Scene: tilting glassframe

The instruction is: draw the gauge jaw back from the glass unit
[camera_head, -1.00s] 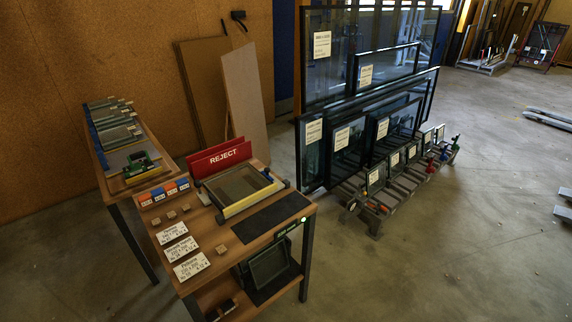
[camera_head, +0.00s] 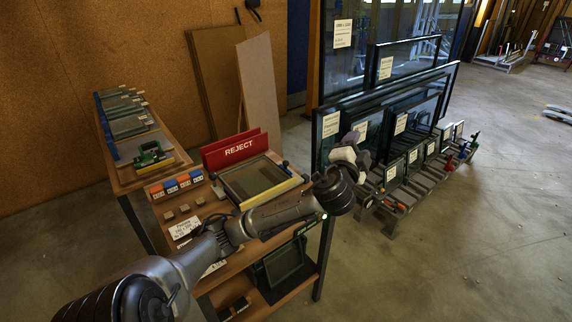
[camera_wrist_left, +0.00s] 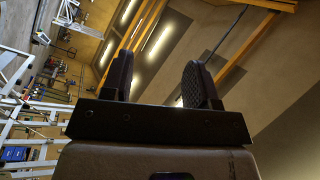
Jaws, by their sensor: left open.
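A shallow framed tray (camera_head: 258,180) with a yellow front bar and a dark pane lies on the wooden bench. A green hand tool (camera_head: 150,155) lies on the left-hand bench; I cannot tell whether it carries the gauge jaw. No gauge jaw against a glass unit can be made out. Several dark-framed glass units (camera_head: 412,52) stand in the rack. My left gripper (camera_head: 354,150) is in the air beyond the bench's right end, in front of the rack in the picture. In the left wrist view its two fingers (camera_wrist_left: 157,64) are apart, empty, pointing toward the ceiling. My right gripper is not seen.
A red REJECT holder (camera_head: 236,150) stands behind the tray. Small colored bins (camera_head: 176,186) and wooden blocks sit on the bench's left. A lower shelf holds a dark framed pane (camera_head: 284,262). Small units with colored clamps (camera_head: 465,150) line the rack's front.

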